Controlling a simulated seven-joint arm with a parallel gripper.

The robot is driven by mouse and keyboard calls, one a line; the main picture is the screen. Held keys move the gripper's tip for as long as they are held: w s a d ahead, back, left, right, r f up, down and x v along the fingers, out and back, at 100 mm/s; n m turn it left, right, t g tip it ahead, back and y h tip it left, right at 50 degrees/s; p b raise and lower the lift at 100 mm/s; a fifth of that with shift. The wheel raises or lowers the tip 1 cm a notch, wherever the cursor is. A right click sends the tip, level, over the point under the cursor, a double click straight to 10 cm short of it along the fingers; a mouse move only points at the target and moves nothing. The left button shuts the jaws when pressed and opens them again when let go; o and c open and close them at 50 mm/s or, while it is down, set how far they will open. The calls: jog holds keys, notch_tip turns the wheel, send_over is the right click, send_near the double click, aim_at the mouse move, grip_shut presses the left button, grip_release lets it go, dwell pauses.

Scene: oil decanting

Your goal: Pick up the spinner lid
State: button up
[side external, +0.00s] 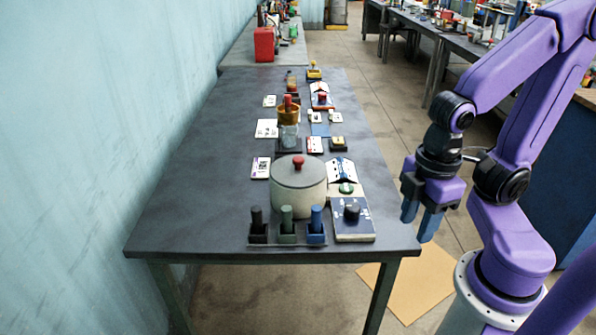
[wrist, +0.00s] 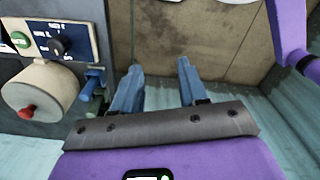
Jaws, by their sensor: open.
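The spinner lid (side external: 281,172) is a pale grey round cover with a red knob (side external: 298,162) at its centre. It sits on a wide grey drum (side external: 299,195) near the front of the dark table. My gripper (side external: 419,218) is off the table's right edge, pointing down, well apart from the lid. Its two blue fingers are spread with nothing between them. In the wrist view my gripper (wrist: 159,72) also shows open and empty, over the floor. The drum (wrist: 48,88) and red knob (wrist: 26,112) show at the left of that view.
A rack with black, green and blue handles (side external: 287,221) stands in front of the drum. A blue panel with a black knob (side external: 352,217) is right of the rack. A jar (side external: 289,137), an amber cup (side external: 289,114) and several cards stand behind. Bare tabletop (side external: 205,205) lies left.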

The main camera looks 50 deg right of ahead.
dwell(0.3)
jog(key=o, duration=0.4)
